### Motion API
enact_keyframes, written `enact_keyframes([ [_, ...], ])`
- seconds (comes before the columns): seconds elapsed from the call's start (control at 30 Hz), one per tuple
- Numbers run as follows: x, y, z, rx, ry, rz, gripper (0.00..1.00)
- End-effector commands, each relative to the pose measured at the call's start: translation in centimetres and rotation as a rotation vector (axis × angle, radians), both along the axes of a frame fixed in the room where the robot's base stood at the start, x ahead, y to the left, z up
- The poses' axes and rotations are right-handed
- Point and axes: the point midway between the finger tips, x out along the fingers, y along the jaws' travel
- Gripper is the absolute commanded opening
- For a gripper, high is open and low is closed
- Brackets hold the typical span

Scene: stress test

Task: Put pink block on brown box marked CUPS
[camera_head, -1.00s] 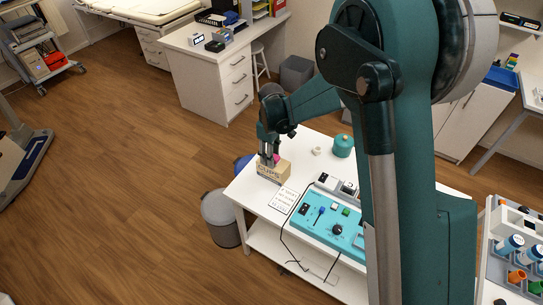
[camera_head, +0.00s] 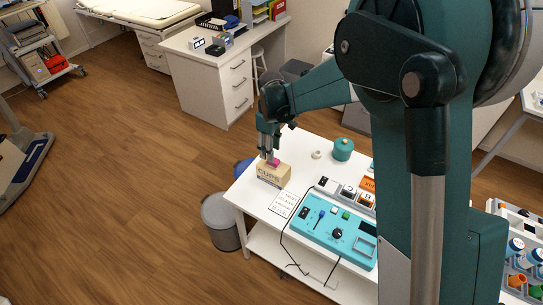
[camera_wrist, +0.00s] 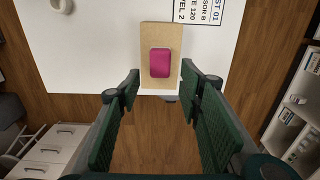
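The brown box marked CUPS (camera_head: 270,178) stands on the white table near its back left edge. The pink block (camera_head: 273,162) rests on top of it. In the wrist view the pink block (camera_wrist: 160,62) lies flat on the tan top of the box (camera_wrist: 160,32), inside its edges. My gripper (camera_head: 267,155) is just above and beside the block in the head view. In the wrist view my gripper (camera_wrist: 158,85) has its fingers spread wide, with nothing between the tips, and the block lies beyond them.
On the white table (camera_head: 318,141) are a printed sheet (camera_head: 285,203), a teal control panel (camera_head: 335,228) with cables, a teal round container (camera_head: 343,148) and a small white ring (camera_head: 316,155). A grey bin (camera_head: 221,222) and a blue bin (camera_head: 243,165) stand beside the table.

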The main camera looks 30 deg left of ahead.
Motion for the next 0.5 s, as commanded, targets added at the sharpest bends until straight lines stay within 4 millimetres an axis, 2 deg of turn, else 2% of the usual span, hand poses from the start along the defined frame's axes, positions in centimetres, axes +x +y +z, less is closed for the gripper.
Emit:
enact_keyframes([
  [0.2,0.0,0.0,3.5,0.000,0.000,0.000,0.36],
  [0.5,0.0,0.0,6.0,0.000,0.000,0.000,0.36],
])
